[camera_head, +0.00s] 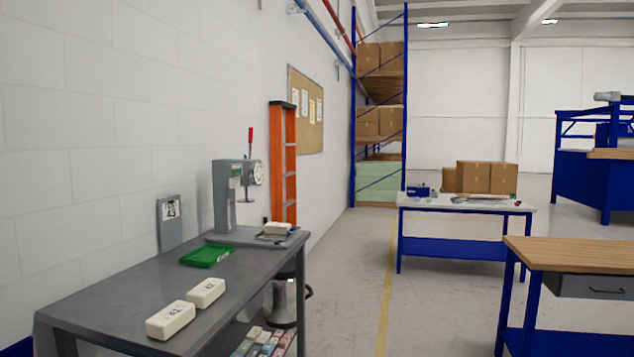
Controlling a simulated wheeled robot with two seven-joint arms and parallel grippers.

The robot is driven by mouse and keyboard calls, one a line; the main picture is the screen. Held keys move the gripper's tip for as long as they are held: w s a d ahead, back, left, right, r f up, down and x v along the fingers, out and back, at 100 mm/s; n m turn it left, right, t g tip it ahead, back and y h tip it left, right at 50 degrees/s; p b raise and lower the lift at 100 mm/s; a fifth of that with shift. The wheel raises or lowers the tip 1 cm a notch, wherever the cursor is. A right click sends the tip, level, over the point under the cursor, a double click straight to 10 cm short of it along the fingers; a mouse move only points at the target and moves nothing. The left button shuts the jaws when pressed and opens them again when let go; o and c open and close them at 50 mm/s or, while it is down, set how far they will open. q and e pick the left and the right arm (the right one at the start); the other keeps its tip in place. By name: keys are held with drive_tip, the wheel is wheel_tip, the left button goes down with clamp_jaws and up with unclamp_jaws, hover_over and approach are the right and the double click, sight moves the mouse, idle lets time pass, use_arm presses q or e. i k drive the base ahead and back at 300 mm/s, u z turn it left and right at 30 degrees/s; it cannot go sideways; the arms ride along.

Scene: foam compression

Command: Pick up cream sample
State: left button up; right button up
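Two cream blocks lie on the dark grey table (110,297) at the lower left. The nearer cream block (170,321) is close to the table's front edge. The second cream block (206,292) lies just behind it to the right, with a small gap between them. Both have dark markings on top, too small to read surely. A third cream block (277,229) rests at the far end of the table beside the grey press. Neither of my grippers shows in this view.
The grey press (222,195) with a dial and red handle stands at the table's far end. A green tray (207,255) lies before it. A marked grey board (170,222) leans on the wall. Coloured blocks (262,342) sit on the lower shelf. Open floor (350,285) lies right.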

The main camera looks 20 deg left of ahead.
sight(277, 228)
drive_tip(key=z, duration=0.55)
drive_tip(key=i, duration=1.3)
drive_tip(key=u, duration=0.45)
drive_tip(key=i, duration=1.15)
drive_tip(key=u, duration=1.4)
drive_tip(key=i, duration=0.4)
drive_tip(key=u, duration=0.45)
